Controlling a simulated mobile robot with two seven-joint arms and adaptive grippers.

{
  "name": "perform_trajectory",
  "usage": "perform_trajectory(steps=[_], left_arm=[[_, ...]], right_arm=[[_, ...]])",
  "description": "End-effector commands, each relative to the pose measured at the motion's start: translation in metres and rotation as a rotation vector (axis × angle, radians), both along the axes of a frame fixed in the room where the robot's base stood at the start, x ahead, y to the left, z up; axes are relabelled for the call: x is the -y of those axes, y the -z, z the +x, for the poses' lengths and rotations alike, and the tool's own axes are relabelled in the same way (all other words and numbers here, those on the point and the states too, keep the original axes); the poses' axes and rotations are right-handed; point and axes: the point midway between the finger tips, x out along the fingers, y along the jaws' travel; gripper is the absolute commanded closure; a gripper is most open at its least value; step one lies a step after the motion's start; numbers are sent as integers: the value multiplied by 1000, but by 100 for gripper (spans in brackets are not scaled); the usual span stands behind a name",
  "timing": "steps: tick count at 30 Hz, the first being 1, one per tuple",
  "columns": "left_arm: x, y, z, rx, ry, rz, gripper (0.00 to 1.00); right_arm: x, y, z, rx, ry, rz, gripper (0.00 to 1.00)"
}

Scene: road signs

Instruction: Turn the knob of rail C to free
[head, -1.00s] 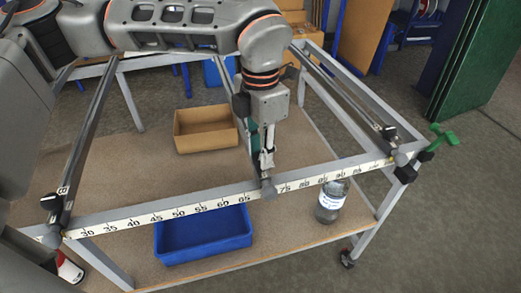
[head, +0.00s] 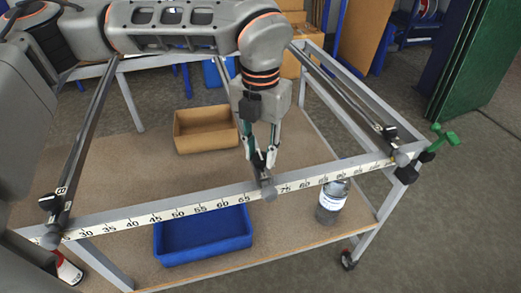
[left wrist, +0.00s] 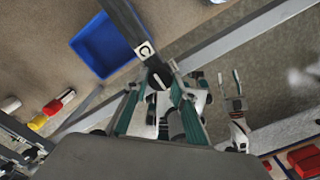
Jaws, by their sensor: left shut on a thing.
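Rail C (left wrist: 128,25) is the middle dark bar of the frame, with a white C label (left wrist: 145,50) near its end. Its round dark knob (left wrist: 160,77) has a pale pointer mark; the setting it points to is not readable. In the head view the end of the rail sits on the scale bar near 70. My left gripper (head: 262,163) comes down from above and is shut on the knob, one finger on each side; it also shows in the left wrist view (left wrist: 164,92). My right gripper (left wrist: 230,84) shows only in the left wrist view, fingers apart and empty.
Another rail (head: 88,130) lies left and one (head: 345,95) right. A numbered scale bar (head: 160,216) runs along the front. On the lower shelf are a blue bin (head: 203,255), a cardboard box (head: 205,148) and a labelled jar (head: 331,208). A green clamp handle (head: 447,138) sticks out right.

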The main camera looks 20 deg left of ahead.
Motion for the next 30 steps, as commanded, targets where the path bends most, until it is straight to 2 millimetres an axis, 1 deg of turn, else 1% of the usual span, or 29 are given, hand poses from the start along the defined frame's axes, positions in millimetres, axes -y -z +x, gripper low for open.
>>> perform_trajectory(steps=[10,11,12,13,24,26,29,30], left_arm=[[0,1,-1,-3,-4,2,96],[0,1,-1,-3,-4,2,69],[0,1,-1,-3,-4,2,59],[0,1,-1,-3,-4,2,57],[0,-2,0,0,-3,0,57],[0,-7,1,1,-3,1,57],[0,-21,1,4,-4,0,57],[0,-28,1,3,-4,0,57]], right_arm=[[0,-2,1,3,0,0,60],[0,-2,1,3,0,0,60],[0,-2,1,3,0,0,60],[0,-2,1,3,0,0,60],[2,-1,2,4,-1,-5,60],[2,-1,2,3,-1,-4,60],[1,-1,2,3,0,-3,60],[1,-1,2,4,0,-2,60]])
